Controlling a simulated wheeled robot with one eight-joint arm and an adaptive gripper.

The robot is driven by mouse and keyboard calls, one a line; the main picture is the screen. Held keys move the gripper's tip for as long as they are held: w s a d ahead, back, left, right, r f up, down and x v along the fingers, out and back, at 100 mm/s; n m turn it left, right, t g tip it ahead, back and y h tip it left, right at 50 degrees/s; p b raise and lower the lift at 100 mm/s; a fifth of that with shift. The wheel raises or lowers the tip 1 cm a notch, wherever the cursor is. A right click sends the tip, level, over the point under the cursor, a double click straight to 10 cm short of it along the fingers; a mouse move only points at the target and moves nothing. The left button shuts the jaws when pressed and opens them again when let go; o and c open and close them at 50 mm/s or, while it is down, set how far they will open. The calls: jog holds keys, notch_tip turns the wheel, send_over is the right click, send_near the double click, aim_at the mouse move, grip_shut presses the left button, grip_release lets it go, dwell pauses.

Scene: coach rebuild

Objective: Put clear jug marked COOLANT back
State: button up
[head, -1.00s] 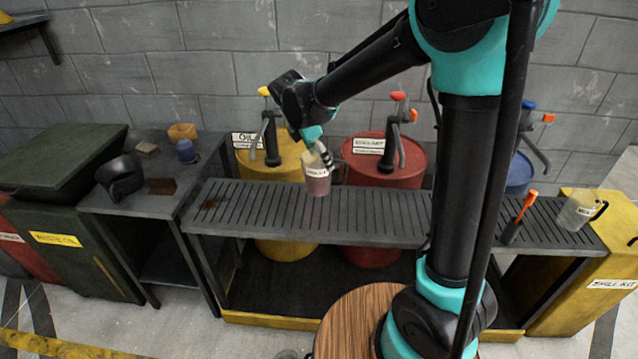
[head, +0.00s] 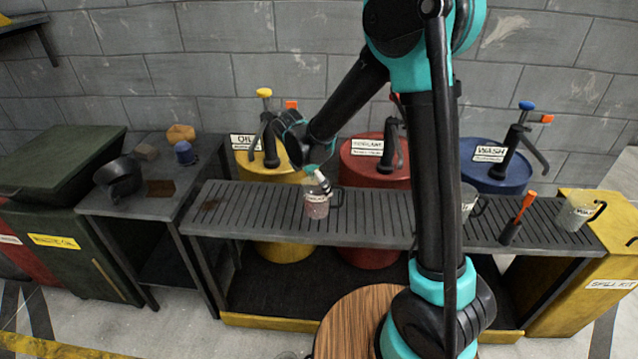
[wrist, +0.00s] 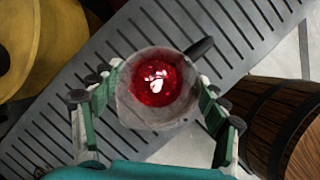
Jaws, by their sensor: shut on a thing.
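A clear jug (head: 317,205) with red liquid in it and a small label is in my gripper (head: 321,184), at the left-middle part of the slatted grey bench (head: 260,210). The label is too small to read surely. In the wrist view my gripper (wrist: 160,88) has one finger on each side of the jug (wrist: 135,110), and I look down into its round mouth at the red liquid. Its dark handle points to the upper right there. The jug looks upright, at or just above the slats; I cannot tell if it touches them.
Behind the bench stand a yellow OIL drum (head: 252,165), a red drum (head: 365,180) and a blue WASH drum (head: 490,180), with pumps. Another clear jug (head: 469,203) is partly behind my arm. A third jug (head: 576,213) and an orange-handled tool (head: 525,207) are at right.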

jog(key=o, duration=1.9)
jog(key=shift+f, duration=0.1)
jog(key=v, duration=1.2)
jog(key=s+d+f+m+y, duration=0.1)
jog(key=s+d+f+m, duration=0.15)
jog(key=d+m, duration=0.5)
jog(key=s+d+f+m+y, duration=0.15)
jog(key=s+d+m, duration=0.3)
jog(key=d, duration=0.55)
jog(key=s+d+f+m, duration=0.2)
jog(key=s+d+m, duration=0.1)
jog(key=m, duration=0.1)
jog(key=s+d+f+m+t, duration=0.1)
jog(key=s+d+f+m, duration=0.1)
jog(key=s+d+m, duration=0.1)
jog(key=s+d+f+m+y, duration=0.1)
jog(key=s+d+f+m, duration=0.1)
jog(key=m, duration=0.3)
jog(key=shift+s+d+f+m, duration=0.25)
jog(key=shift+s+d+m, duration=0.15)
jog(key=shift+s+d, duration=0.4)
